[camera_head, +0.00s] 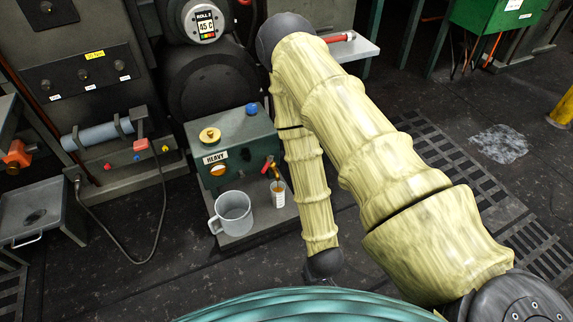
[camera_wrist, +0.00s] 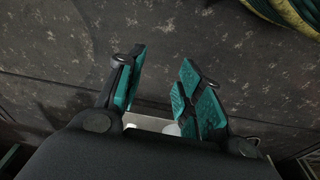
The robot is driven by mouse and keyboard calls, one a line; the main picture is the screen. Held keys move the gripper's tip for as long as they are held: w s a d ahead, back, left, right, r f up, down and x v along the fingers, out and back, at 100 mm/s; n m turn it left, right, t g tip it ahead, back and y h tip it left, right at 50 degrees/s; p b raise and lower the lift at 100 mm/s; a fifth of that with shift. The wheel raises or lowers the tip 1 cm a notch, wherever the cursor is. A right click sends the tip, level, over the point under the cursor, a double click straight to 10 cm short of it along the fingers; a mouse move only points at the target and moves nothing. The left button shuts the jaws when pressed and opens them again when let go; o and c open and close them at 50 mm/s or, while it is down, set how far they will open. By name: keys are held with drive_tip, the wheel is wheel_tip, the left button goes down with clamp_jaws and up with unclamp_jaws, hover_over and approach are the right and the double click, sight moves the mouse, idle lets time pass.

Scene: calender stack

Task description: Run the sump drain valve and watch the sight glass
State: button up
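The green sump box (camera_head: 235,137) is labelled HEAVY and stands on a grey base. On its front is a round sight glass (camera_head: 218,170) with an orange tint. The drain valve (camera_head: 267,166) has a red handle and a brass spout at the front right corner.
Floor gratings (camera_head: 440,150) lie to the right. My sleeved arm hangs close to the box's right side.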

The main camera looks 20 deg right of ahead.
drive_tip(key=w+f+t+h+b, duration=0.2)
drive_tip(key=w+f+t, duration=0.15)
drive_tip(key=w, duration=0.95)
drive_tip(key=m+t+h+b, duration=0.4)
drive_tip(key=m+t+h, duration=0.1)
drive_tip(key=t+h, duration=0.4)
approach(268, 162)
drive_tip(key=b+x, duration=0.1)
drive_tip(key=x, duration=0.1)
drive_tip(key=b+x, duration=0.1)
drive_tip(key=x, duration=0.1)
drive_tip(key=f+b+x, duration=0.1)
drive_tip(key=x, duration=0.1)
drive_tip(key=shift+w+d+r, duration=0.2)
drive_tip(key=shift+w+d, duration=0.2)
drive_tip(key=shift+w, duration=0.2)
